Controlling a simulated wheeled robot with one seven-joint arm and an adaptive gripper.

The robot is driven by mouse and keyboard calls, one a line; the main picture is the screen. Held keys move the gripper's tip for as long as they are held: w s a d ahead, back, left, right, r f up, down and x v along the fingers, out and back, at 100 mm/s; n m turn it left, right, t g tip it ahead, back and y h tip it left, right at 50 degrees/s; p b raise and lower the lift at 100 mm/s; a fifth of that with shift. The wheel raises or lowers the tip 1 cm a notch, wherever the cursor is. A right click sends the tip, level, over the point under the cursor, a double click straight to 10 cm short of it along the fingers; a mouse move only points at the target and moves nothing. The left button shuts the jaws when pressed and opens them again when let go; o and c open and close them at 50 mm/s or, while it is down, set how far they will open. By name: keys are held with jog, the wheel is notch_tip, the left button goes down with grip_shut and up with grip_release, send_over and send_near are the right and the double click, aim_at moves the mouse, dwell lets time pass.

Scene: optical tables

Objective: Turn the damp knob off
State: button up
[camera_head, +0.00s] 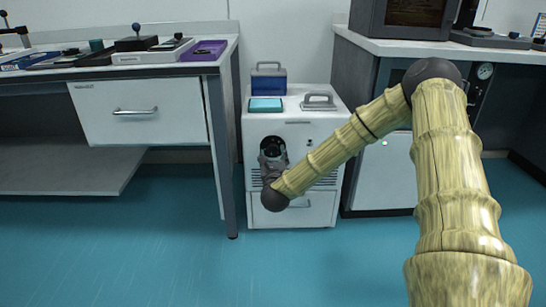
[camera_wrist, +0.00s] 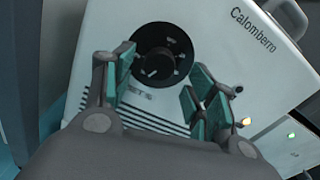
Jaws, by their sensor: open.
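A round black knob (camera_wrist: 161,55) with a pale pointer mark and a dial ring sits on a white panel marked "Calomberro" in the wrist view. A label below it is partly covered, so I cannot read whether it is the damp knob. My gripper (camera_wrist: 163,75) is open, with one teal-padded finger to the left of the knob and the other to its lower right. I cannot tell whether either finger touches it. In the head view my gripper (camera_head: 272,150) is at the upper left front of the white cabinet (camera_head: 318,166) and hides the knob.
A blue box (camera_head: 268,82), a teal box (camera_head: 266,105) and a grey handle (camera_head: 319,102) are on the cabinet top. A table (camera_head: 230,60) stands close on the left. The front floor is clear.

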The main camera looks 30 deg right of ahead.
aim_at(273, 151)
jog(key=shift+b+x, duration=0.45)
jog(key=shift+x, duration=1.15)
jog(key=shift+c, duration=0.4)
jog(key=c, duration=1)
